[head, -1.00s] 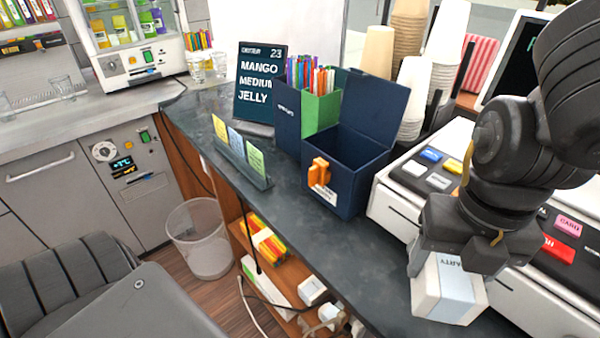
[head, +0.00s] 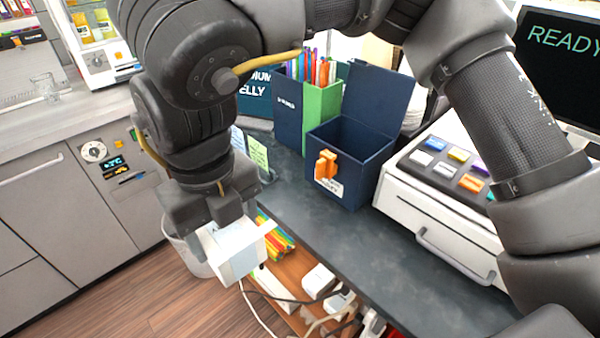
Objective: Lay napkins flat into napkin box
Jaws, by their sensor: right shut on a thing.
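My right gripper (head: 225,226) is shut on a white napkin pack (head: 238,262) with a pale blue band. It holds the pack tilted, to the left of the box and apart from it, in front of the counter's edge. My left gripper is out of view.
A blue and green holder (head: 320,112) with colourful sticks stands beside the box. A cash register (head: 440,205) is to the right. Bare counter (head: 360,245) lies in front of the box. A shelf (head: 295,268) with cables is below. My right arm hides part of the menu sign (head: 255,103).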

